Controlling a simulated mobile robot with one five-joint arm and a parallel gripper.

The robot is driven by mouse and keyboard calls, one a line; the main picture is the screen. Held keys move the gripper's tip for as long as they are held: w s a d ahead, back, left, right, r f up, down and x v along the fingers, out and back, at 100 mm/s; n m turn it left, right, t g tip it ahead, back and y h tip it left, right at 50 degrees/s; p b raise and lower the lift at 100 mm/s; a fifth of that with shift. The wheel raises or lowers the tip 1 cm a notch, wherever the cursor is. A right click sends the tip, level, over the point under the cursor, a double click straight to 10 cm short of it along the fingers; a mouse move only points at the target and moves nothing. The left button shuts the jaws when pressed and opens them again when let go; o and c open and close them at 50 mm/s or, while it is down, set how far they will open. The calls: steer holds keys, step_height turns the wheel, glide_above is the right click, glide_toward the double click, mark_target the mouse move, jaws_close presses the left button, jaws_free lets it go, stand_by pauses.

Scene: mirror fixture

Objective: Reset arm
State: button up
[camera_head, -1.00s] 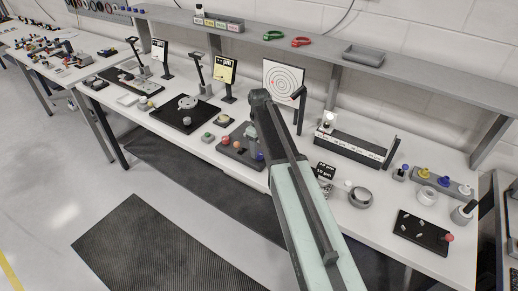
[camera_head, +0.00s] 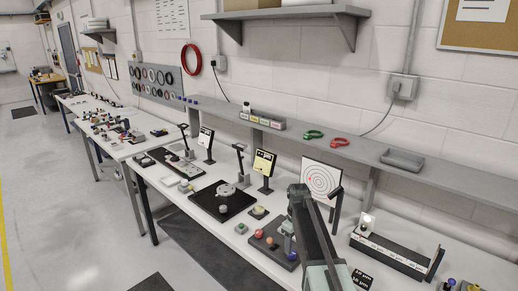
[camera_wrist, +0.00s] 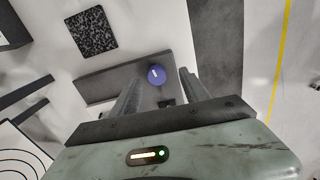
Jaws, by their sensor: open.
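In the head view my arm reaches up from the bottom edge over the workbench (camera_head: 205,217), beside the target board. My gripper is hidden there behind the arm. In the wrist view my gripper (camera_wrist: 160,76) is open, its two dark fingers apart with nothing held. A blue round knob (camera_wrist: 156,75) on a grey block shows beyond and between the fingers; no contact is visible. A grey block with coloured knobs (camera_head: 268,245) stands left of the arm in the head view.
A target board (camera_head: 322,181) stands behind the arm. A long grey fixture (camera_head: 390,250) is to its right. Black trays (camera_head: 223,203) and upright yellow and white cards are to the left. A shelf (camera_head: 345,150) runs behind the bench. Floor is open at the left.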

steer(key=s+f+m+b, duration=0.2)
steer(key=s+m, duration=0.2)
steer(key=s, duration=0.6)
steer(key=s+f+m+b, duration=0.1)
steer(key=s+f+m, duration=0.2)
steer(key=s, duration=0.8)
steer(key=shift+d+m+b, duration=0.2)
steer(key=shift+m+b, duration=0.15)
steer(key=shift+m, duration=0.35)
